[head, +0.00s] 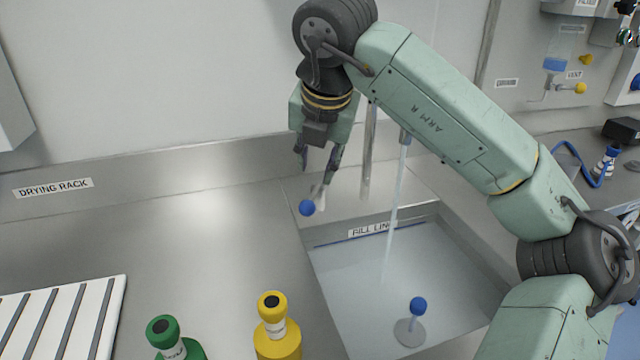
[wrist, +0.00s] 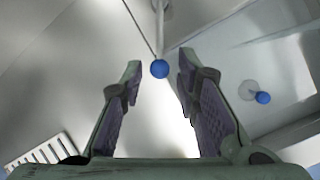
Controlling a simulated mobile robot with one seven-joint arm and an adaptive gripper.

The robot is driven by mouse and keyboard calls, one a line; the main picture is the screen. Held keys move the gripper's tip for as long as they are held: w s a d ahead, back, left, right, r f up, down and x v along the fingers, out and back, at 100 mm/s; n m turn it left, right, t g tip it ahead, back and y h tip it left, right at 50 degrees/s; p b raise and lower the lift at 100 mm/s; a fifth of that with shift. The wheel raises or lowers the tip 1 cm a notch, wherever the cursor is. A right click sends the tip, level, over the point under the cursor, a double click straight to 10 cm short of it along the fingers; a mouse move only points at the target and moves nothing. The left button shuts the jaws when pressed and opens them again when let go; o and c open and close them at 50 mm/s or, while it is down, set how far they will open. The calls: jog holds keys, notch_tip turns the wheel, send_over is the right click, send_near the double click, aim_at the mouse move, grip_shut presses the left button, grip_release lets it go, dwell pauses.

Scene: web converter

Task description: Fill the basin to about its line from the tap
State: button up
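The sunken steel basin (head: 470,245) holds clear water (head: 350,285). A blue line (head: 345,241) labelled FILL LINE runs along its back wall. The water's edge looks close under that line; I cannot tell the exact gap. A stream (head: 398,190) runs from the tap spout (head: 404,137) into the basin. The tap lever with its blue knob (head: 306,208) sits behind the basin's left corner; the knob also shows in the wrist view (wrist: 160,69). My gripper (head: 319,164) is open above the knob, its fingers apart and apparently not touching it.
A blue-knobbed plug (head: 418,306) stands on a round disc in the basin. A green bottle (head: 175,340) and a yellow bottle (head: 277,335) stand at the front. A slatted white drying rack (head: 60,320) lies at left.

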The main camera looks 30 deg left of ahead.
aim_at(312, 197)
jog(key=p+x, duration=0.2)
jog(key=x, duration=0.8)
jog(key=shift+f, duration=0.1)
grip_shut()
dwell(0.6)
